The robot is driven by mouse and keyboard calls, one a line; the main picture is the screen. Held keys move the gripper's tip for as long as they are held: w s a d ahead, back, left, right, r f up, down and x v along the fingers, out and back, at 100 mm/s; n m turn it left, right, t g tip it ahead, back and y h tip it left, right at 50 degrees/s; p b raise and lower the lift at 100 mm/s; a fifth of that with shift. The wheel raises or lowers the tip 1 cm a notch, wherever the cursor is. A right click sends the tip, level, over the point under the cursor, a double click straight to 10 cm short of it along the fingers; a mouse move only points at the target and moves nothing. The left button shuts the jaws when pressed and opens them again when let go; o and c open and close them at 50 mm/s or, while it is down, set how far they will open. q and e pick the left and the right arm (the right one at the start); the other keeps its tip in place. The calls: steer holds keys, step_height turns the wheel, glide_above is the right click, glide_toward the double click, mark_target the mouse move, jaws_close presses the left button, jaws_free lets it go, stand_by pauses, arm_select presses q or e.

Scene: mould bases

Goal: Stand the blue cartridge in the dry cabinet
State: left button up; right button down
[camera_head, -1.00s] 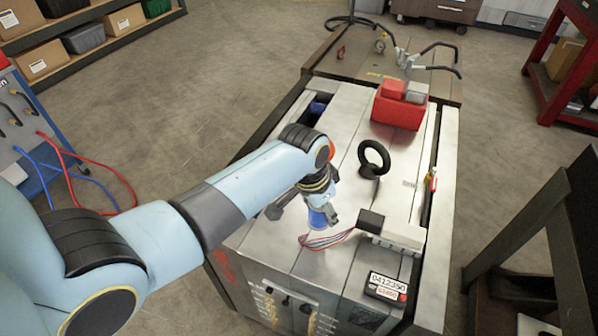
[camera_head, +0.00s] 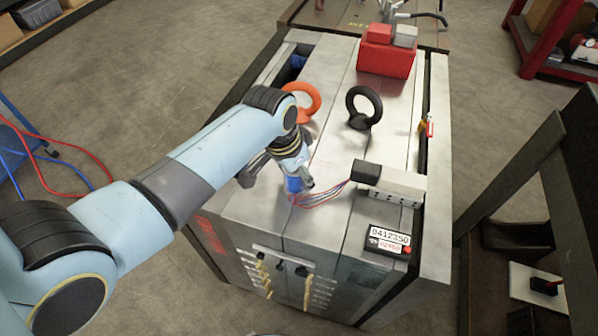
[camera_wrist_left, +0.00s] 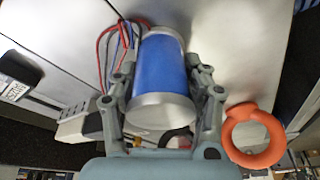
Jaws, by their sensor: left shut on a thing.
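The blue cartridge (camera_wrist_left: 162,68) is a blue cylinder with pale metal ends. In the left wrist view it fills the space between the two fingers of my left gripper (camera_head: 296,183), which is shut on it. In the head view the blue cartridge (camera_head: 293,185) shows below the gripper, over the front part of the grey metal mould base (camera_head: 330,160). I cannot tell whether its lower end touches the surface. My gripper and wrist hide part of it. I cannot make out a dry cabinet. My right gripper is out of view.
An orange ring (camera_head: 303,101) and a black ring (camera_head: 364,107) stand behind the gripper. Coloured wires (camera_head: 322,195) run beside the cartridge to a white connector block (camera_head: 396,185). A counter (camera_head: 388,241) lies at the front right. A red box (camera_head: 386,57) stands at the back.

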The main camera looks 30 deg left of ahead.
arm_select(q)
steer(key=o, duration=1.1)
steer(key=shift+o, duration=1.4)
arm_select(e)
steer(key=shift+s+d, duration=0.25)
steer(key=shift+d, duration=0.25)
